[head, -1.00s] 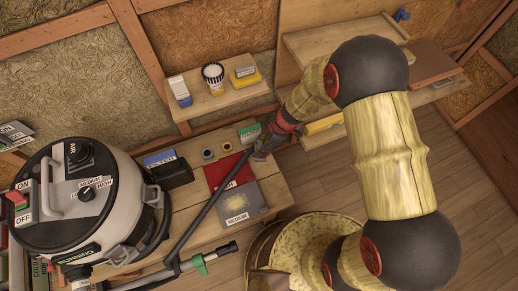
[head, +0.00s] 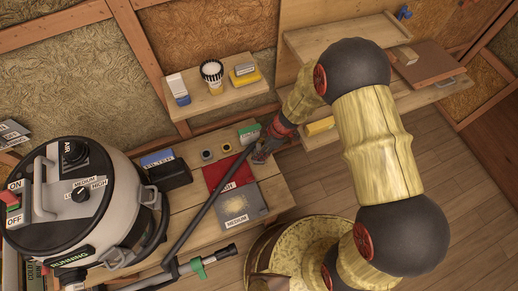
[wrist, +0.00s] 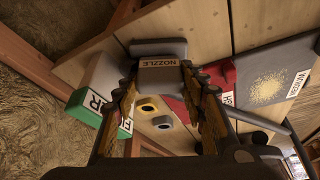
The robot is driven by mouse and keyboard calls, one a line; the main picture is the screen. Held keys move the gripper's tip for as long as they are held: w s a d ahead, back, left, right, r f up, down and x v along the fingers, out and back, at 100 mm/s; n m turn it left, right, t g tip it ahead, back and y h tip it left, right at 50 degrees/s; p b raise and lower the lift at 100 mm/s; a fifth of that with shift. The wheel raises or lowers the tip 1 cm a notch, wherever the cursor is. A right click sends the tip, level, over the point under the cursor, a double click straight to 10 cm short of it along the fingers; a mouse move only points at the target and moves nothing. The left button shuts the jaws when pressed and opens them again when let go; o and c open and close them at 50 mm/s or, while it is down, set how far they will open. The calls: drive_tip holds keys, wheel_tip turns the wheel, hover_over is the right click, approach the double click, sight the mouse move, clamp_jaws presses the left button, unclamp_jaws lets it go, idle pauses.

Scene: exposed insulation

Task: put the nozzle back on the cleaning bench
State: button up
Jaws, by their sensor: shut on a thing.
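The grey nozzle, labelled NOZZLE (wrist: 158,62), is between my fingertips in the wrist view. My gripper (head: 262,150) is shut on it, over the back right part of the wooden cleaning bench (head: 277,190). In the head view the nozzle is mostly hidden by the gripper and too small to make out well. The wrist view shows the bench's bare wood (wrist: 205,22) behind the nozzle. I cannot tell whether the nozzle touches the bench.
A green-and-white box (head: 249,134) stands close beside the gripper. A vacuum (head: 110,215) stands left; a shelf (head: 225,95) is behind.

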drive_tip(key=o, duration=1.1)
drive_tip(key=shift+r+p, duration=0.2)
drive_tip(key=shift+p, duration=0.15)
drive_tip(key=s+d+r+m+t+p, duration=0.15)
drive_tip(key=d+r, duration=0.25)
drive_tip(key=r, duration=0.7)
drive_tip(key=d+r+m+p, duration=0.1)
drive_tip(key=d+r+m, duration=0.2)
drive_tip(key=r, duration=0.9)
drive_tip(key=d+r+m+t+p, duration=0.1)
drive_tip(key=d+r+m, duration=0.25)
drive_tip(key=r, duration=0.75)
drive_tip(key=s+d+r+m+t+h, duration=0.3)
drive_tip(key=s+d+r+m, duration=0.7)
drive_tip(key=s+r, duration=0.4)
drive_tip(key=shift+s+d+m+h, duration=0.3)
drive_tip(key=shift+s+d+h, duration=0.2)
drive_tip(key=shift+d+h, duration=0.25)
